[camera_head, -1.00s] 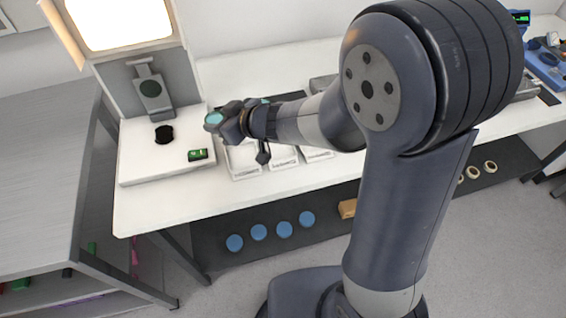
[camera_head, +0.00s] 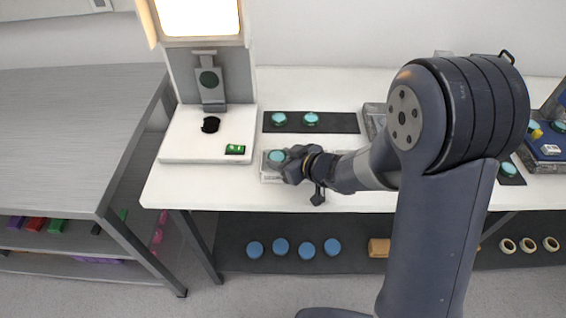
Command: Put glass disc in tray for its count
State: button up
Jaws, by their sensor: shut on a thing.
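My gripper (camera_head: 286,158) is shut on a teal glass disc (camera_head: 276,156), seen in the head view. The disc is over the leftmost white tray (camera_head: 268,178) near the front of the white bench. I cannot tell whether the disc touches the tray floor. My gripper and arm hide most of the tray row. The interferometer (camera_head: 209,133) stands left of the gripper, with a lit screen above, an empty-looking black round stage and a small green display (camera_head: 235,149); its reading is too small to make out.
Two more teal discs (camera_head: 279,118) (camera_head: 311,118) lie on a black mat (camera_head: 345,123) behind the gripper. A grey shelf unit (camera_head: 75,130) stands at the left. Blue round pieces (camera_head: 281,246) lie on the lower shelf. A blue device (camera_head: 546,145) is at the far right.

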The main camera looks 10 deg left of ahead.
jog(key=shift+f, duration=0.4)
jog(key=shift+f, duration=0.3)
jog(key=shift+s+d+f+b, duration=0.15)
jog(key=shift+s+f+b, duration=0.1)
jog(key=shift+f+b, duration=0.2)
jog(key=o, duration=0.7)
jog(key=shift+f, duration=0.1)
jog(key=shift+s, duration=0.1)
jog(key=shift+w+r+p, duration=0.2)
jog(key=shift+r+p, duration=0.3)
jog(key=shift+r, duration=0.2)
jog(key=p+v, duration=0.1)
jog(key=v, duration=1.1)
jog(key=shift+w, duration=0.1)
